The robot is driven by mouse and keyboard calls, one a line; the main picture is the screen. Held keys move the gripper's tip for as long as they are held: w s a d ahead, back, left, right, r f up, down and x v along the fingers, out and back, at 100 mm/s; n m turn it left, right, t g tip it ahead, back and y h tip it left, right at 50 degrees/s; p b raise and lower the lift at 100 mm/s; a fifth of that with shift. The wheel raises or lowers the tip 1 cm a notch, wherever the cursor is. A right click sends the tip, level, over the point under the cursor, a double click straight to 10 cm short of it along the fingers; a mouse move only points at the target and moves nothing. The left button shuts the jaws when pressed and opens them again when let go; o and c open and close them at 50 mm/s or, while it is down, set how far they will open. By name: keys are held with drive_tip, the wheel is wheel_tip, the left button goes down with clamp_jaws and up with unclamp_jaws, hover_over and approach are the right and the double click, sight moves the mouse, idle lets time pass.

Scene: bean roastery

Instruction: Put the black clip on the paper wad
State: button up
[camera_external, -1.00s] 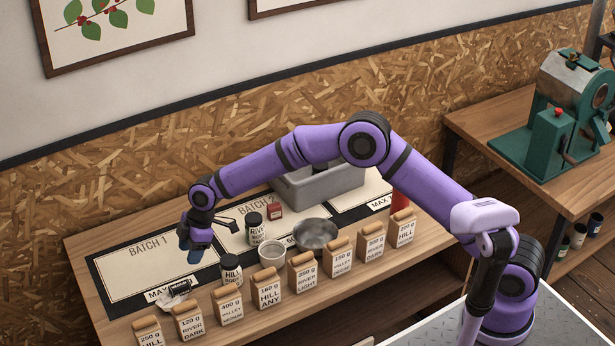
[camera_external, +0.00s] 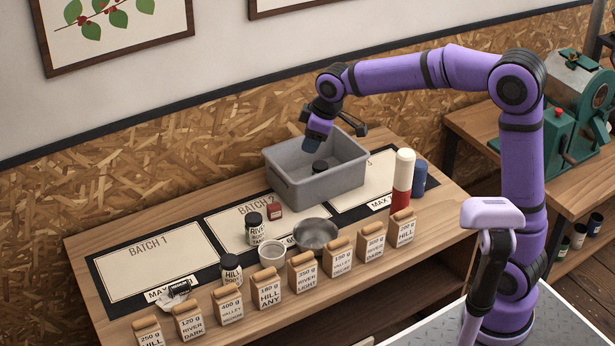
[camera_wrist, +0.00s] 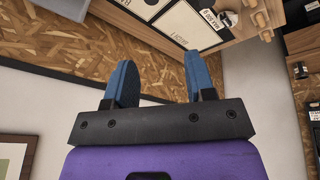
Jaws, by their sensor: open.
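A small black clip (camera_external: 181,286) lies at the front edge of the Batch 1 mat, by its MAX label. A pale, crumpled paper wad (camera_external: 172,299) shows right at the clip, partly hidden by it; I cannot tell for sure whether the clip rests on it or only touches it.
Dark jars, a white cup (camera_external: 271,254), a metal bowl (camera_external: 316,235) and a small red box (camera_external: 274,211) stand mid-table. Several labelled bags line the front edge. A red-and-white cylinder (camera_external: 402,180) stands right. Batch 1's sheet (camera_external: 150,260) is bare.

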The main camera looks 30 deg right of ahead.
drive_tip(key=s+d+r+m+t+h, duration=0.1)
drive_tip(key=s+d+r+m, duration=0.15)
drive_tip(key=s+d, duration=0.6)
drive_tip(key=s+d+r+m, duration=0.2)
drive_tip(key=s+d+m, duration=0.1)
drive_tip(key=s+d, duration=0.5)
drive_tip(key=s+d+f+m, duration=0.2)
drive_tip(key=s+d, duration=0.2)
drive_tip(key=s, duration=0.2)
drive_tip(key=s+d+f+m+h, duration=0.1)
drive_tip(key=s+d+f+m, duration=0.1)
drive_tip(key=s+d, duration=0.3)
drive_tip(key=shift+s+d+m+t, duration=0.15)
drive_tip(key=shift+s+m+t, duration=0.35)
drive_tip(key=shift+s, duration=0.7)
